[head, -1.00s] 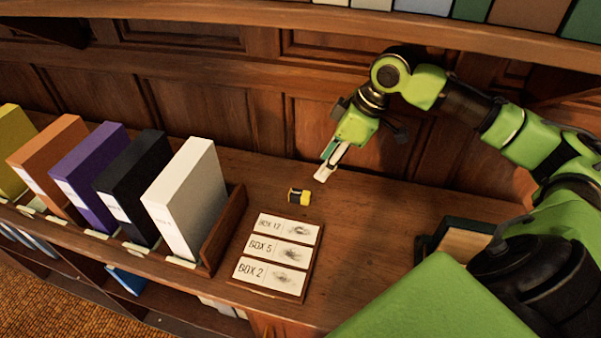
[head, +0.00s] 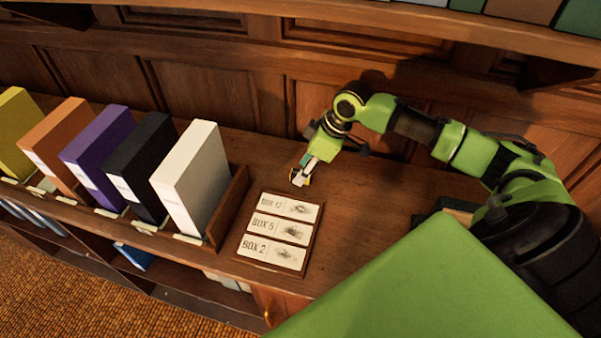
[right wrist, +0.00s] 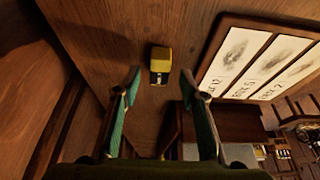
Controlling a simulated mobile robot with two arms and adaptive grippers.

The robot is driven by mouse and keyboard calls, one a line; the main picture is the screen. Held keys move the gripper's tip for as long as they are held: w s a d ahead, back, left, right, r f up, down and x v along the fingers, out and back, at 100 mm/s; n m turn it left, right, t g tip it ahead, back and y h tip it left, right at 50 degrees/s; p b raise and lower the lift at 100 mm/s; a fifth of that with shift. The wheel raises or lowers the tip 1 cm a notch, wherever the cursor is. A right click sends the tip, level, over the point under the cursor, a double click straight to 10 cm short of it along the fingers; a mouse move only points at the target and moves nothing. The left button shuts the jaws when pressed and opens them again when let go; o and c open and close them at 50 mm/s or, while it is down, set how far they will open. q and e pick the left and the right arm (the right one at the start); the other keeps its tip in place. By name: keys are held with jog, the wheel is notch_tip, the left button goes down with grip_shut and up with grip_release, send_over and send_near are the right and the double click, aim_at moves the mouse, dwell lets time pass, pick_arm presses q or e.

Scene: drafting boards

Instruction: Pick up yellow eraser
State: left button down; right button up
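The yellow eraser (right wrist: 160,60), with a dark band, lies on the wooden shelf top in the right wrist view. It sits just beyond and between the two fingertips of my right gripper (right wrist: 160,75), which is open with nothing between its fingers. In the head view my right gripper (head: 299,179) hides most of the eraser, and only a small yellow and dark bit shows beside the fingertips. I cannot tell whether a finger touches it. My left gripper is not in view.
A wooden board with three labelled cards (head: 279,230) lies close in front of the eraser. A white binder (head: 196,180) and several coloured ones stand in a rack to the left. A paneled wall (head: 220,90) rises behind.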

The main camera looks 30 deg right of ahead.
jog(key=shift+x, duration=0.85)
jog(key=shift+d, duration=0.1)
grip_shut()
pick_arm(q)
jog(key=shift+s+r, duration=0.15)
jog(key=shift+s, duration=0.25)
pick_arm(e)
jog(key=shift+r, duration=0.15)
